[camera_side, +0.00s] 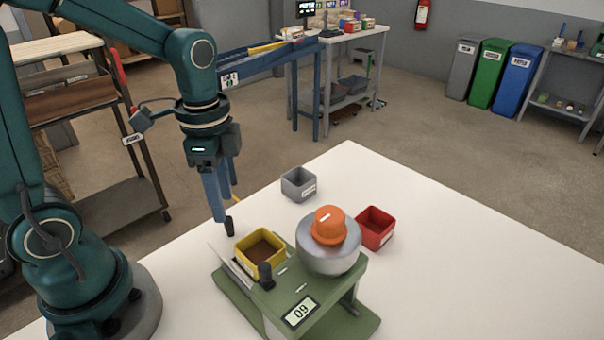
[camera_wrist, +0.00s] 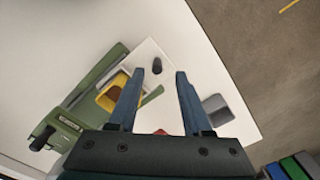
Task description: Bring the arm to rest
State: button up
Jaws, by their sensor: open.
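My gripper (camera_side: 230,207) hangs fingers-down at the left edge of the white table, beside and above the green machine.
The green machine (camera_side: 345,317) has a display, a yellow bin (camera_side: 275,263) with brown contents and a grey bowl (camera_side: 330,262) topped by an orange piece (camera_side: 328,222). A grey bin (camera_side: 298,184) and a red bin (camera_side: 374,228) stand behind. The table's right side (camera_side: 480,270) is clear.

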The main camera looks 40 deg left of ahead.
jog(key=s+d+r+n+t, duration=0.3)
jog(key=s+r+n+t, duration=0.2)
jog(key=n, duration=0.4)
jog(key=shift+s+r+t, duration=0.15)
jog(key=shift+r+t, duration=0.15)
jog(key=shift+r, duration=0.5)
